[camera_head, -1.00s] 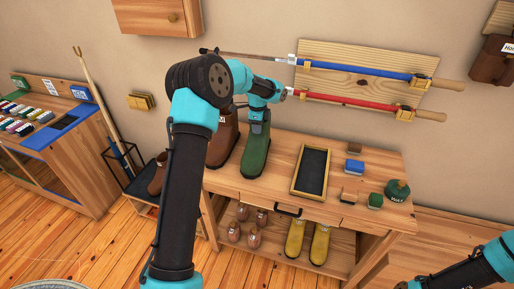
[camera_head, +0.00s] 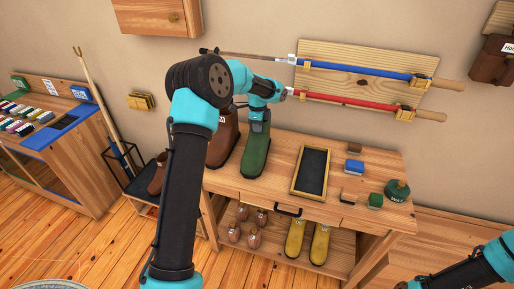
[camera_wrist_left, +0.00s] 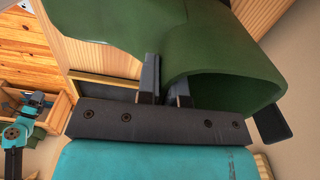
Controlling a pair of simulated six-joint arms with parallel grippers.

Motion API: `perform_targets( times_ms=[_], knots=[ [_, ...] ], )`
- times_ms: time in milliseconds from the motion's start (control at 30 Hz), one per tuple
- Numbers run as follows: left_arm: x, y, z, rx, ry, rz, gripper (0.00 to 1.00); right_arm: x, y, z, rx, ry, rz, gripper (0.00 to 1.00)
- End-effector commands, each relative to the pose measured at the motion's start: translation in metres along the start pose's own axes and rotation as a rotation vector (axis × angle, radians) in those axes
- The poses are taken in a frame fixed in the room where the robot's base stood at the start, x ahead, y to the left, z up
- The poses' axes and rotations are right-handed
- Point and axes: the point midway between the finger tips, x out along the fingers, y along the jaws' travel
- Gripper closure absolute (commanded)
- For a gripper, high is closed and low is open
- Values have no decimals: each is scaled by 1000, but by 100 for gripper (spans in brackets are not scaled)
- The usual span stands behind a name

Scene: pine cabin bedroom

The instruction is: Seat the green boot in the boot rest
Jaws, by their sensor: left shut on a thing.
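The green boot (camera_head: 256,152) stands upright on the left part of the wooden workbench, close beside a brown boot (camera_head: 223,140). My left gripper (camera_head: 260,116) is shut on the top of its shaft. In the left wrist view the fingers (camera_wrist_left: 165,85) pinch the wall of the green boot (camera_wrist_left: 225,70), next to its opening. A wooden tray with a dark inside (camera_head: 311,171), which may be the boot rest, lies to the boot's right, apart from it. My right arm shows at lower right; its gripper (camera_wrist_left: 36,103) is small and unclear in the left wrist view.
Blue and brown brushes (camera_head: 354,166), a green block (camera_head: 375,200) and a round green tin (camera_head: 397,190) sit on the workbench's right part. Yellow boots (camera_head: 319,244) and small pink shoes stand on the lower shelf. Red and blue rods (camera_head: 350,101) hang on the wall behind.

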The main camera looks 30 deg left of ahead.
Motion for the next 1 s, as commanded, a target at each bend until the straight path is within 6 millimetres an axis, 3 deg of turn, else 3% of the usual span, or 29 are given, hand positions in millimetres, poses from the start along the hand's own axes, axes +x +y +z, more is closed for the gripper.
perform_targets(
  times_ms=[733,1000],
  knots=[
    [-1,0,0,0,0,-2,100,0,0,0,0,0,0,57],
    [-15,-1,0,0,0,-4,100,0,0,0,0,0,0,57]
  ],
)
